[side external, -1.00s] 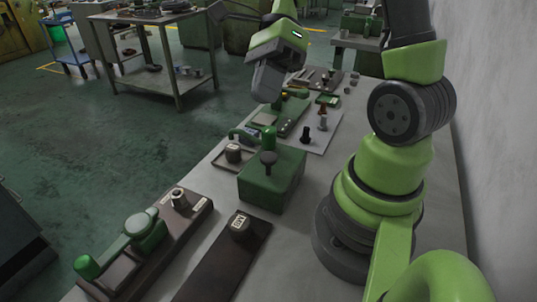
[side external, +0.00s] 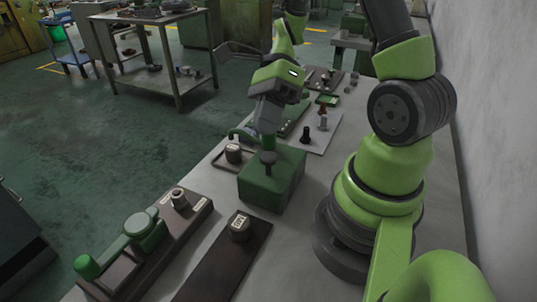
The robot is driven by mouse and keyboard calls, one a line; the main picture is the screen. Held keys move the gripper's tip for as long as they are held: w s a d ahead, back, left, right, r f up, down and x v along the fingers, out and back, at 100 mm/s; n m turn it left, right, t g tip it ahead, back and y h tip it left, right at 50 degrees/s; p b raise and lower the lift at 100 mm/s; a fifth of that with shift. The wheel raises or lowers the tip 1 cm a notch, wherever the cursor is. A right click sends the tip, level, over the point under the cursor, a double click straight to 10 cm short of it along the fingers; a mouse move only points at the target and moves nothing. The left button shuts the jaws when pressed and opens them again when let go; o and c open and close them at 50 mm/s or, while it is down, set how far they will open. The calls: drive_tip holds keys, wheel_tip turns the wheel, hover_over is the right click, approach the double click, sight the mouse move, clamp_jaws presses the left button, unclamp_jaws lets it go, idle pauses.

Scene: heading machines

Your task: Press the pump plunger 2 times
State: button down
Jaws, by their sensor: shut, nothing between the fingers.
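The pump appears to be the green box (side external: 262,190) in the middle of the bench. On its top stand a dark round knob (side external: 268,158) on a short stem and, behind it, an upright green post (side external: 269,143). I cannot tell for certain which of the two is the plunger. My gripper (side external: 266,130) is shut and empty, pointing down over the box. Its tip overlaps the top of the green post; whether it touches is not clear. The dark knob stands just in front of and below the tip, uncovered.
A small tray with a dark block (side external: 233,153) lies left of the box. A brown plate with a labelled block (side external: 240,226) lies in front, and a base with a green-handled lever (side external: 140,228) at lower left. Small posts stand on a pale plate (side external: 325,140) behind right.

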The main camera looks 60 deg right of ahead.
sight(263, 159)
drive_tip(key=shift+f, duration=1.55)
idle(0.9)
drive_tip(key=shift+f, duration=0.4)
drive_tip(key=shift+f, duration=1.2)
idle(1.2)
drive_tip(key=shift+r, duration=0.1)
drive_tip(key=shift+s+r, duration=0.15)
drive_tip(key=shift+r, duration=1.05)
drive_tip(key=shift+r, duration=0.1)
drive_tip(key=shift+r, duration=2.4)
